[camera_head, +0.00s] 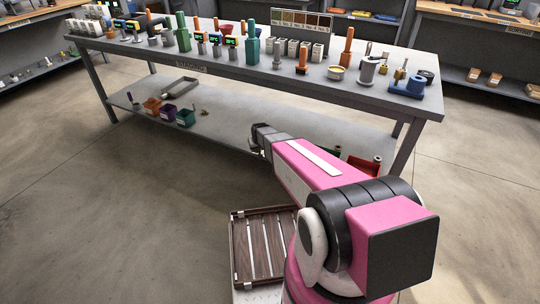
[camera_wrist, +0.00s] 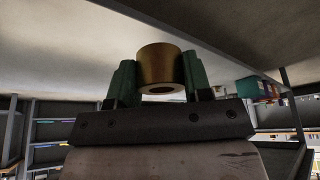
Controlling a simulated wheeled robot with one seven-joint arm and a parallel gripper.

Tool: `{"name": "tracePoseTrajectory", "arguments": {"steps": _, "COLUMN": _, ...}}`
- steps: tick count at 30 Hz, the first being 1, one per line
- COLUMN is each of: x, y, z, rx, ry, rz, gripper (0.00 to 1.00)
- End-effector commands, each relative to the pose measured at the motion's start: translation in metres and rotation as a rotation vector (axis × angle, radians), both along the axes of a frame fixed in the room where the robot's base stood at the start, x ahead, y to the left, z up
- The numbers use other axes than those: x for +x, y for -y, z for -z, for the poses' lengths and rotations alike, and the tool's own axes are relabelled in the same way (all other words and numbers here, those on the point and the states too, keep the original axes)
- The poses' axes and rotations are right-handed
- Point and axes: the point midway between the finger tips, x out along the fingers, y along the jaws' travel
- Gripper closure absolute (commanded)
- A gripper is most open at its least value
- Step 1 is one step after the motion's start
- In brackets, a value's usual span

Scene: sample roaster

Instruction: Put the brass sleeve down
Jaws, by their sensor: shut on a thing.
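The brass sleeve (camera_wrist: 159,66) is a short gold-brown ring with a dark hole through it. In the wrist view it sits between the two green fingers of my gripper (camera_wrist: 157,82), which are shut on it from both sides. In the head view my arm reaches forward from the lower right, and its far end (camera_head: 259,136) is in front of the long grey table. The sleeve and fingertips cannot be made out in the head view.
The table (camera_head: 240,70) carries several tools, cups and small devices along its top. Its lower shelf (camera_head: 225,108) holds coloured bins and a grey tray (camera_head: 179,87). A slatted wooden tray (camera_head: 262,246) is low beside my arm. Open floor (camera_head: 120,200) lies to the left.

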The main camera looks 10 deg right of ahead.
Motion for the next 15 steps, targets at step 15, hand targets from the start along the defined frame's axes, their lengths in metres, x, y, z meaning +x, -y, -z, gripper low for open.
{"name": "tracePoseTrajectory", "arguments": {"steps": 15, "x": 0.065, "y": 0.071, "z": 0.058, "rx": 0.000, "ry": 0.000, "rz": 0.002, "gripper": 0.88}}
